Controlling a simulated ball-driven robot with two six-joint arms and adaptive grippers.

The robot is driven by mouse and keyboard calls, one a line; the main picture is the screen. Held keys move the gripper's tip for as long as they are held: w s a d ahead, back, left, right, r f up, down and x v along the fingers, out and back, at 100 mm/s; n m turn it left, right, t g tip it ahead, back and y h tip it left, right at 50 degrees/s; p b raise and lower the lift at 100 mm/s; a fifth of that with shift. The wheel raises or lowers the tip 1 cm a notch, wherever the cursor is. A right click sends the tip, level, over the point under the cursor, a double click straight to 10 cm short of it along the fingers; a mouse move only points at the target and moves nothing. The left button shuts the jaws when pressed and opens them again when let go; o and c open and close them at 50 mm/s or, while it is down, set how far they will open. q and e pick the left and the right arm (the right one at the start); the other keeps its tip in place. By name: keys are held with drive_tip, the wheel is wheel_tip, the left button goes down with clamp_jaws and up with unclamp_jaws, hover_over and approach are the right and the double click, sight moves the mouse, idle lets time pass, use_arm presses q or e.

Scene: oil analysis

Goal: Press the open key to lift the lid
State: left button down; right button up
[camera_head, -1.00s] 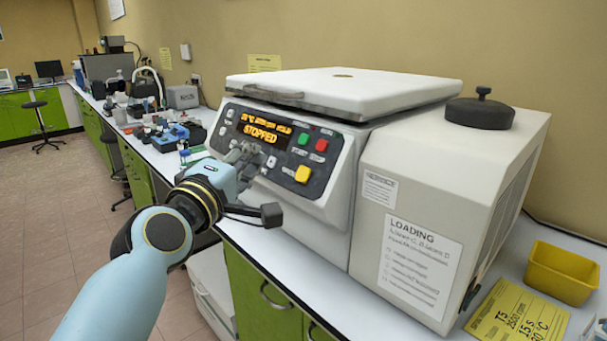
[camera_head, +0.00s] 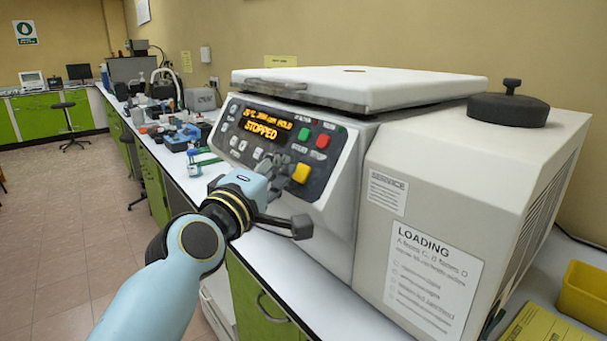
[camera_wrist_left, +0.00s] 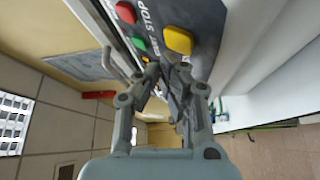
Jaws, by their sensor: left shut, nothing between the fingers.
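The centrifuge (camera_head: 460,180) stands on the bench with its white lid (camera_head: 360,87) down. Its sloping dark panel has a lit display (camera_head: 264,126) reading STOPPED. On the panel are a green key (camera_head: 304,135), a red key (camera_head: 322,141) and a larger yellow key (camera_head: 301,173). My left gripper (camera_head: 285,166) is shut and empty, its fingertips at the panel just left of the yellow key. In the left wrist view the yellow key (camera_wrist_left: 178,40) is just beyond the shut fingertips (camera_wrist_left: 168,65); whether they touch the panel is unclear. My right gripper is out of view.
A black knobbed disc (camera_head: 508,107) sits on the housing's right part. A yellow bin (camera_head: 585,292) and a yellow card (camera_head: 535,327) lie at the lower right. Small lab items (camera_head: 185,135) crowd the bench at left.

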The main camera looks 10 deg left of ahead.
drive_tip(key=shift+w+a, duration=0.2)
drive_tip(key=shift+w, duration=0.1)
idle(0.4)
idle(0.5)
use_arm(q)
drive_tip(key=shift+w+d+f, duration=0.2)
drive_tip(key=shift+w+d, duration=0.05)
drive_tip(key=shift+w, duration=0.05)
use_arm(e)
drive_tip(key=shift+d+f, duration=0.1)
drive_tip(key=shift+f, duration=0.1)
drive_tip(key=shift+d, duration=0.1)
